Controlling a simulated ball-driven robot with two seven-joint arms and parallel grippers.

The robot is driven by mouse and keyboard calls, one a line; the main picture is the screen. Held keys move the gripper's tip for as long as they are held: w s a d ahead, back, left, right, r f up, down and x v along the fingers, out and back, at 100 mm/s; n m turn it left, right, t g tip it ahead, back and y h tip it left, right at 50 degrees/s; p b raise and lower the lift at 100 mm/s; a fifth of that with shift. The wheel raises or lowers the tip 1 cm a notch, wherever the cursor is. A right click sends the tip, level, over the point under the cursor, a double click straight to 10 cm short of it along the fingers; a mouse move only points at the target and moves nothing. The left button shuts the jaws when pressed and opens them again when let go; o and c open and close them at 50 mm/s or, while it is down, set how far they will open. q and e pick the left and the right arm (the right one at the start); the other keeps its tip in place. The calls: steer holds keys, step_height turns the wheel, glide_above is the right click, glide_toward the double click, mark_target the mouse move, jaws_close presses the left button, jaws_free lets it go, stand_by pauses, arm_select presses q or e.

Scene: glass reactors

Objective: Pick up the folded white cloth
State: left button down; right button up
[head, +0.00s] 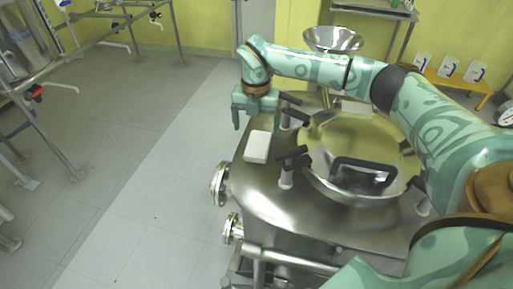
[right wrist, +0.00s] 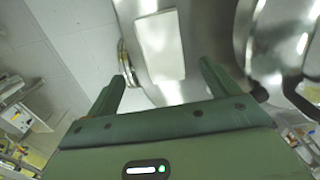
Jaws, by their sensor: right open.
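The folded white cloth (head: 257,146) lies flat on the left part of the steel vessel's top (head: 270,192), beside the round lid (head: 363,150). In the right wrist view the cloth (right wrist: 161,46) shows as a pale rectangle beyond the fingers, a little left of the middle between them. My right gripper (head: 254,118) hangs above and behind the cloth in the head view, apart from it. Its two fingers (right wrist: 163,82) are spread and empty. My left gripper is not in view.
Black-handled clamps (head: 291,156) stand close to the right of the cloth, around the lid with its black handle (head: 363,172). Steel flanged ports (head: 219,184) stick out at the vessel's left side. The tiled floor (head: 130,160) at left is clear. A steel funnel (head: 333,39) stands behind.

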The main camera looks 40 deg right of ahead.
mark_target(257, 145)
step_height(257, 145, down, 2)
steer(key=shift+s, duration=0.15)
step_height(257, 145, down, 5)
steer(key=shift+s+r+b, duration=0.15)
steer(key=shift+r+b, duration=0.05)
steer(key=shift+b, duration=0.95)
steer(key=shift+r, duration=0.1)
steer(key=c, duration=1.1)
